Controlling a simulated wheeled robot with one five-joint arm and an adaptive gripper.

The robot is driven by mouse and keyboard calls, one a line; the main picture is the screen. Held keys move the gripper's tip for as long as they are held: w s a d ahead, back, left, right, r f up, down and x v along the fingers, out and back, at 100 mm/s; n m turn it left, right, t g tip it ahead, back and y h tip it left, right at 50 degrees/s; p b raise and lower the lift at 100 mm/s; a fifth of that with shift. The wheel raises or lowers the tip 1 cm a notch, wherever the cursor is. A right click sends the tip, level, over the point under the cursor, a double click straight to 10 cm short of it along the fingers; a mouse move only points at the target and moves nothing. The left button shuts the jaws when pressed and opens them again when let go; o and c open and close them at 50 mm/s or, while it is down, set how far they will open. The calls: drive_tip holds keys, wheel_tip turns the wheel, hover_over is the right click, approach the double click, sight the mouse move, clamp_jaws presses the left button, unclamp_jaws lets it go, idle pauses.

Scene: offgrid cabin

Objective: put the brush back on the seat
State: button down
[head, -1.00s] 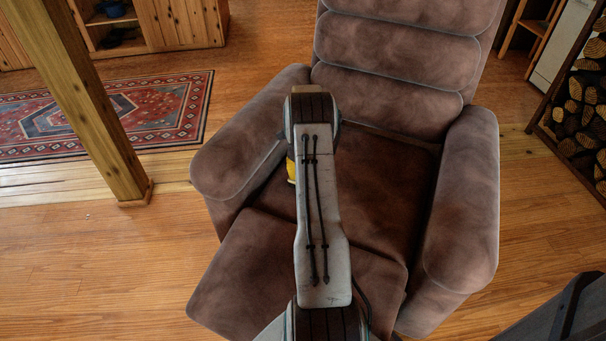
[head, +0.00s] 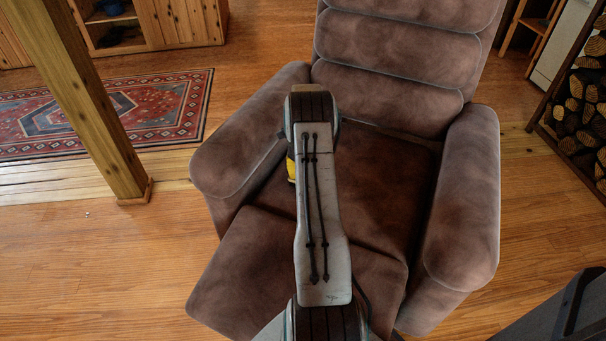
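The seat is a brown padded recliner (head: 385,200) in the middle of the head view, with its footrest (head: 245,275) out toward me. My arm reaches over the footrest and the seat cushion. My gripper is hidden behind my own arm, so I cannot see its fingers or what they hold. A small yellow patch (head: 291,169) shows at the left edge of my arm, above the seat; I cannot tell what it belongs to. No brush can be made out.
A wooden post (head: 85,100) stands on the left, beside a red patterned rug (head: 165,110). A firewood rack (head: 575,110) is at the right edge. A wooden cabinet (head: 180,22) stands at the back left. The wood floor left of the recliner is mostly clear.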

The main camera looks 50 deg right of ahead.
drive_tip(key=shift+f, duration=0.2)
drive_tip(key=c, duration=0.8)
unclamp_jaws()
wheel_tip(320, 180, up, 12)
idle(0.3)
